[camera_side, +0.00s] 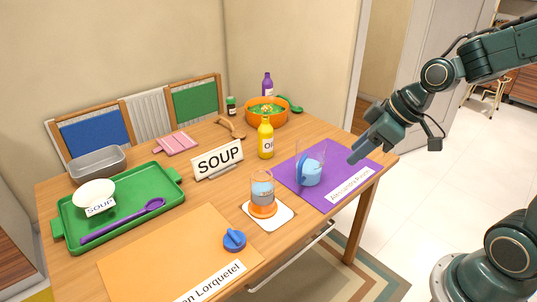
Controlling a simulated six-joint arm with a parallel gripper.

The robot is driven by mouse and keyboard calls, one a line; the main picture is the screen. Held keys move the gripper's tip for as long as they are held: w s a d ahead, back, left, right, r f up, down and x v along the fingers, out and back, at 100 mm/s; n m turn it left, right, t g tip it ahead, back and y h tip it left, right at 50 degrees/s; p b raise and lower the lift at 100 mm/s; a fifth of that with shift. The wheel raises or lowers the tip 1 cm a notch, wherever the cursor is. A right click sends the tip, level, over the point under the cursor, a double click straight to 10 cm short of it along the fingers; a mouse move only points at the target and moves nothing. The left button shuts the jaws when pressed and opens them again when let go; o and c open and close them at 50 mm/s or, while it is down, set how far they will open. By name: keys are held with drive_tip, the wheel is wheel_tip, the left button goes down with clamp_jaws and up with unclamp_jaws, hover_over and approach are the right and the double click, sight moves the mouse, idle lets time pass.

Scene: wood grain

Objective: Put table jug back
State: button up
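A clear jug (311,170) with blue liquid in it and a blue handle on its left stands upright on the purple mat (345,172). A second clear vessel (262,191) with grey-blue contents and an orange base stands on a white square coaster (283,216) to its front left. The pictures do not show which is the table jug. My gripper (359,135) is above and right of the clear jug, over the mat's right side, apart from it. Its fingers are spread and nothing is between them.
A blue knob-like piece (234,240) lies on the orange mat (150,262) at the front. A yellow bottle (266,140), SOUP sign (217,160) and orange bowl (280,119) stand farther back. A green tray (75,222) with a white bowl (94,191) and purple spoon (120,222) is at left.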

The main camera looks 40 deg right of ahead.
drive_tip(key=s+r+m+h, duration=0.2)
drive_tip(key=s+r+m, duration=0.2)
drive_tip(key=s, duration=0.9)
wheel_tip(320, 180, up, 3)
drive_tip(key=shift+s+a+f+m, duration=0.1)
drive_tip(key=shift+s+a+m, duration=0.1)
drive_tip(key=shift+m, duration=0.2)
